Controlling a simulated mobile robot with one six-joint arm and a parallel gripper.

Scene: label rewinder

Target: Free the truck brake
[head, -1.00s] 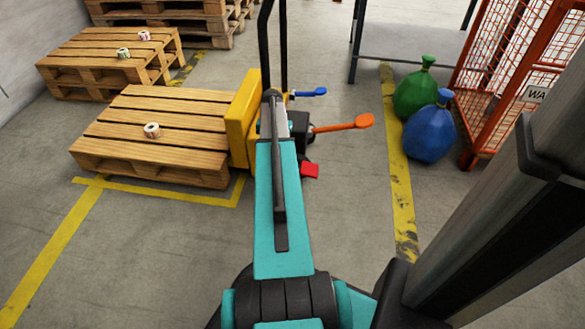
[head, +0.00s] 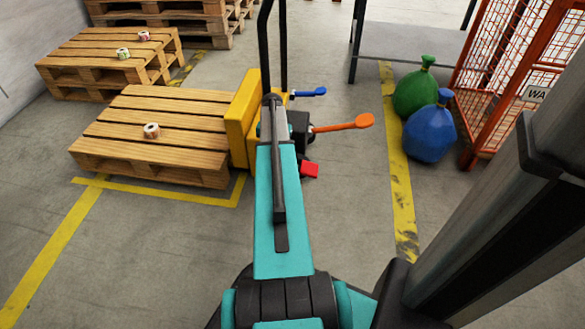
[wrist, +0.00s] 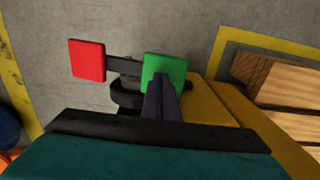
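The yellow pallet truck (head: 240,118) stands at the end of a wooden pallet. Its red pedal (head: 310,170) shows low at its side in the head view, right of my arm. The wrist view shows the red pedal (wrist: 87,60) on the left and a green pedal (wrist: 165,68) to its right, joined by a dark bar. My gripper (wrist: 158,84) is shut and empty, with its fingertips over the lower part of the green pedal. I cannot tell whether they touch. In the head view my arm hides the green pedal and the fingertips.
An orange lever (head: 345,125) and a blue lever (head: 308,93) stick out right of the truck. Green (head: 415,92) and blue (head: 430,132) sacks stand by an orange cage (head: 505,85). Floor between is clear.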

